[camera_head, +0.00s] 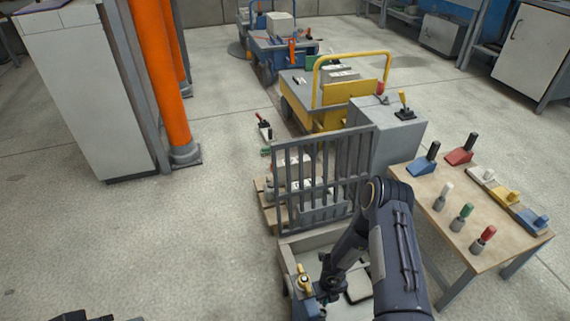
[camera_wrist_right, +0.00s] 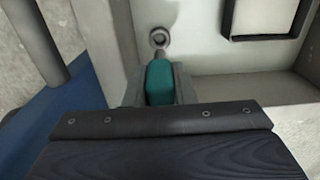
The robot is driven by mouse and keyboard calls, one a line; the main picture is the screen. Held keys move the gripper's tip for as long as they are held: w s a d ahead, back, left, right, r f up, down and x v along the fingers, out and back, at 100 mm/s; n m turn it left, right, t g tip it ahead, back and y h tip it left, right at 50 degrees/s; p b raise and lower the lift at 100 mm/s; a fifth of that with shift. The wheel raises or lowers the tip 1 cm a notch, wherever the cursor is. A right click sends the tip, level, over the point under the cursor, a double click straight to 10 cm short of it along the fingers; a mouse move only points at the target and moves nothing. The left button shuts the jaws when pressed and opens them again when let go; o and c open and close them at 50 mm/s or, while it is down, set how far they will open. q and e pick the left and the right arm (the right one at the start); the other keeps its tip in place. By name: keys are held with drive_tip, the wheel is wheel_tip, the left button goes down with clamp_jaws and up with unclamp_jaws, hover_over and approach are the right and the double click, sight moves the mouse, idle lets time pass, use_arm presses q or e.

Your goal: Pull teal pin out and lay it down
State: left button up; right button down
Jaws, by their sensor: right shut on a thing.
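The teal pin (camera_wrist_right: 160,82) shows in the right wrist view, with my right gripper (camera_wrist_right: 160,98) shut on its grip. Its short metal shaft points at a round ring (camera_wrist_right: 159,38) in the pale wall of the mould (camera_wrist_right: 200,50). I cannot tell how deep the shaft sits in the ring. In the head view my right arm reaches down to the pale mould (camera_head: 285,257) at the bottom centre, and hides much of it; the pin cannot be made out there. Dark parts at the bottom left edge may be my left arm; its fingers cannot be made out.
A grey barred grate (camera_head: 325,180) stands upright behind the mould. A wooden table (camera_head: 500,248) at right holds several coloured pegs and blocks. A yellow-railed cart (camera_head: 330,118) and a grey box (camera_head: 395,145) stand behind. The floor at left is clear.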

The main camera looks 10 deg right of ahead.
sight(325, 303)
wheel_tip(325, 303, down, 6)
drive_tip(key=b, duration=0.4)
drive_tip(key=shift+f, duration=0.15)
